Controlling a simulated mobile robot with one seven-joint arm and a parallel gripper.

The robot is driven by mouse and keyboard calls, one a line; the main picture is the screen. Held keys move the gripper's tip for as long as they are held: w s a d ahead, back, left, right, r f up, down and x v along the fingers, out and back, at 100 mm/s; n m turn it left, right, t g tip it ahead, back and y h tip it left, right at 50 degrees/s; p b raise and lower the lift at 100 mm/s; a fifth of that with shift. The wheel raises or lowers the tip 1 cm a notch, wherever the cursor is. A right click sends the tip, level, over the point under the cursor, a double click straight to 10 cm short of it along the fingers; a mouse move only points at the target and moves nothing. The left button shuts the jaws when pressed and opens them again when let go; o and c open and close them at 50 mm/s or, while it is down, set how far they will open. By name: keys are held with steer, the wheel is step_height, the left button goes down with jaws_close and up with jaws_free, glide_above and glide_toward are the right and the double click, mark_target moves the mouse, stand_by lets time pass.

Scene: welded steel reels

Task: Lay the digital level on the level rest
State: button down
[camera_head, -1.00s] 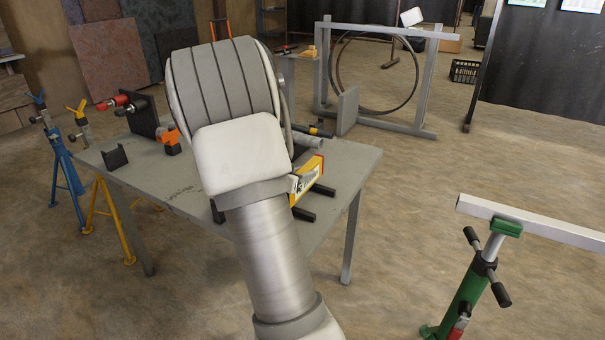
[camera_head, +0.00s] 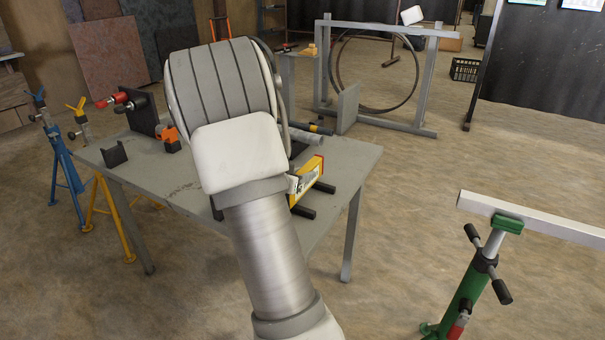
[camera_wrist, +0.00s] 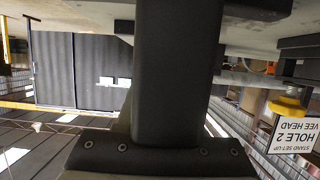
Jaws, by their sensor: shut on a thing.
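The digital level (camera_head: 308,182), yellow with a pale face, shows at the right of my wrist in the head view, and my arm hides its left part. The level rest seems to be the pair of black bars (camera_head: 325,187) on the grey table, just under and beside the level. I cannot tell whether the level touches them. My gripper is hidden behind my arm in the head view. In the wrist view my gripper (camera_wrist: 178,95) is a dark shape filling the middle, shut on the level; its fingertips and the contact are not clear.
The grey table (camera_head: 345,160) also bears a black bracket (camera_head: 114,154), an orange part (camera_head: 170,140) and a grey cylinder (camera_head: 306,136). A green stand (camera_head: 470,290) with a pale beam (camera_head: 555,222) is at the right. Blue and yellow stands are at the left. Floor is open between table and green stand.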

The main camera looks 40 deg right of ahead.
steer(key=shift+f, duration=0.15)
steer(key=shift+c, duration=2.3)
jaws_free()
steer(key=o, duration=0.4)
steer(key=shift+o, duration=0.3)
